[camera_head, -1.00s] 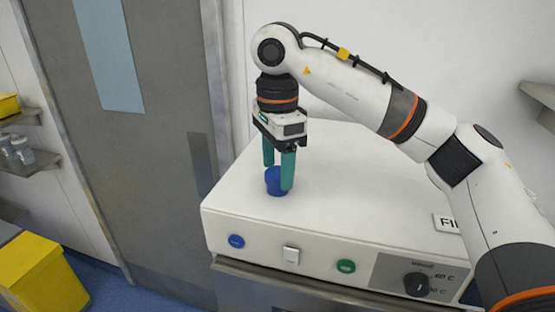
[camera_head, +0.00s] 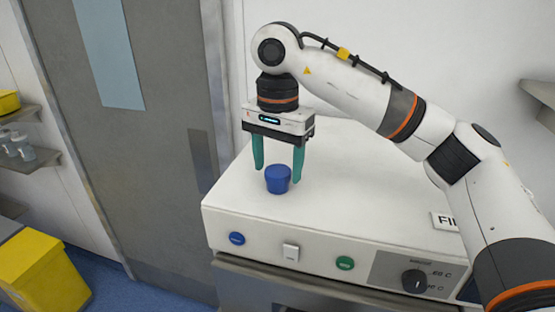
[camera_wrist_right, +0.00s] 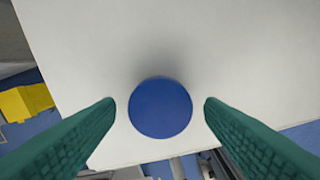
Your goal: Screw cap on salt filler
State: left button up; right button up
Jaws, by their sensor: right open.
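The blue cap (camera_head: 278,179) sits on the white top of the machine (camera_head: 370,190), near its front left corner. What lies beneath the cap is hidden. My right gripper (camera_head: 278,174) points down over the cap. Its two green fingers are open, one on each side of the cap. In the right wrist view the round blue cap top (camera_wrist_right: 160,107) lies between the green fingertips (camera_wrist_right: 158,102), with a gap on both sides. My left gripper is not in view.
The machine's front panel carries a blue button (camera_head: 237,239), a white switch (camera_head: 291,252), a green button (camera_head: 345,263) and a black knob (camera_head: 415,281). A yellow bin (camera_head: 45,275) stands at the lower left. A grey door (camera_head: 150,130) is behind. The machine top right of the cap is clear.

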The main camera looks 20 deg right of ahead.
jog(key=c, duration=1)
jog(key=m, duration=0.2)
jog(key=shift+m, duration=0.7)
jog(key=m+b, duration=0.1)
jog(key=m, duration=0.2)
jog(key=shift+m, duration=0.3)
jog(key=shift+m, duration=1.7)
